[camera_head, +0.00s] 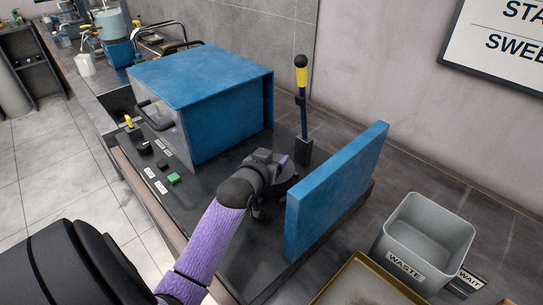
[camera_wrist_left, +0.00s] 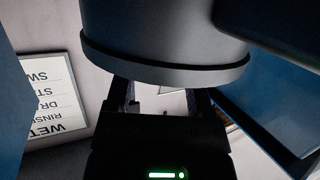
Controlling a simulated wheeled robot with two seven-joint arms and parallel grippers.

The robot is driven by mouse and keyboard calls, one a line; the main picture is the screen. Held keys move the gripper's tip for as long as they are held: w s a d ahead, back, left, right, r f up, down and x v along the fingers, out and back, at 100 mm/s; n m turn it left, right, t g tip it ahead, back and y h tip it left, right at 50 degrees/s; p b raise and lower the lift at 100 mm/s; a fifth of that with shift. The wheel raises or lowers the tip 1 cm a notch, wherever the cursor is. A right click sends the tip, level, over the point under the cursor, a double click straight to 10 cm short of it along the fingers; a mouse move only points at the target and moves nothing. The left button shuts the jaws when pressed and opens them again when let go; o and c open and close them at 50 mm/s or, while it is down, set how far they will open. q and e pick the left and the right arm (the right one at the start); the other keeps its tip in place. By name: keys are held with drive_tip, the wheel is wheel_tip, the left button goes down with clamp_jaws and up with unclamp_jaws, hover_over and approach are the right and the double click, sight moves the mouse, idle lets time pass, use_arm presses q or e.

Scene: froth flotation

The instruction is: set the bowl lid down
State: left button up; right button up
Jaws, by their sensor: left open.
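My left gripper (camera_head: 277,163) is over the dark deck between the blue box and the upright blue panel. It is open, and its two fingers (camera_wrist_left: 163,93) point at a dark grey round body with a projecting rim (camera_wrist_left: 165,72) in the left wrist view. This looks like the bowl with its lid; I cannot tell lid from bowl there, nor whether the fingers touch the rim. In the head view, a dark round edge (camera_head: 291,184) shows beside the gripper; my wrist hides most of it. My right gripper is not in view.
The blue box (camera_head: 205,85) stands behind left and the blue panel (camera_head: 335,190) close on the right. A lever with a yellow and black grip (camera_head: 301,85) rises behind. A grey waste bin (camera_head: 430,222) and a yellow-rimmed tray (camera_head: 345,268) are at the right front.

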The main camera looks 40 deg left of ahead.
use_arm(q)
drive_tip(key=shift+s+d+f, duration=0.15)
drive_tip(key=shift+d+f, duration=0.05)
drive_tip(key=shift+f, duration=0.65)
drive_tip(key=shift+r, duration=0.2)
drive_tip(key=shift+s+d+r+p, duration=0.15)
drive_tip(key=shift+s+r+p, duration=0.5)
drive_tip(key=shift+r+p, duration=0.05)
drive_tip(key=p+v, duration=0.2)
drive_tip(key=v, duration=0.8)
drive_tip(key=shift+r, duration=0.4)
